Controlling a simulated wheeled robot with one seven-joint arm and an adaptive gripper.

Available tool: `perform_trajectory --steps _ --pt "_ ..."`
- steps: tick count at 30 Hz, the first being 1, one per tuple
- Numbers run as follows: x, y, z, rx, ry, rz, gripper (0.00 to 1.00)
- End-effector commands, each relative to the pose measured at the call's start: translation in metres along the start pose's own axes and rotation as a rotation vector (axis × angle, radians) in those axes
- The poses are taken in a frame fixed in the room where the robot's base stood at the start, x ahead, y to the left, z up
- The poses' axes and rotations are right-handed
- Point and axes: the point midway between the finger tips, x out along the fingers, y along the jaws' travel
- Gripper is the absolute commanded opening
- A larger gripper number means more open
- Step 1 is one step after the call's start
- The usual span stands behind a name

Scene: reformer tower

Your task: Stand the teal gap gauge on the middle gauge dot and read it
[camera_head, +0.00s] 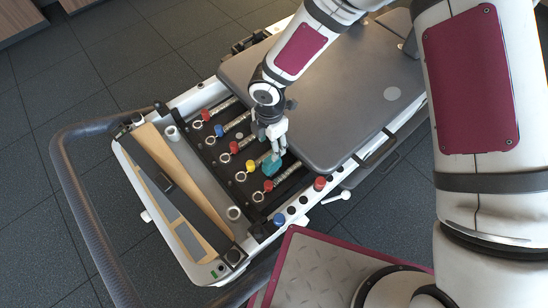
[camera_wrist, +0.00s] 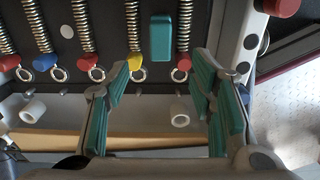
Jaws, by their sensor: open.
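The teal gap gauge (camera_wrist: 161,37) shows in the wrist view as a small upright-looking block on the dark spring bed, between the yellow-tagged spring and the rightmost red-tagged spring. In the head view the teal gauge (camera_head: 271,167) is just below my gripper (camera_head: 275,150), partly hidden by it. My gripper (camera_wrist: 164,78) is open in the wrist view, its teal-padded fingers spread either side of the gauge's line, with nothing between them. A pale round dot (camera_wrist: 67,31) lies on the bed between two springs to the left. Whether the gauge touches a dot cannot be told.
Several springs with red, blue and yellow tags and ring ends (camera_wrist: 135,75) run along the bed. The grey padded carriage (camera_head: 340,110) stands close to my gripper. A wooden strip (camera_head: 165,170), the foot bar and a black curved rail (camera_head: 85,220) lie left.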

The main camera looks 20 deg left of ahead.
Motion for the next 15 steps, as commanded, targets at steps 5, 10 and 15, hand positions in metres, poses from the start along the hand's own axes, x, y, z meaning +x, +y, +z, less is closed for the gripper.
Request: perform_trajectory --steps 5,10,15 --pt "0.028 0.0 -0.002 -0.004 0.003 -0.002 0.5" --pt "0.061 -0.001 -0.001 -0.003 0.001 -0.003 0.5" --pt "0.081 0.0 0.0 -0.001 0.002 -0.001 0.5"
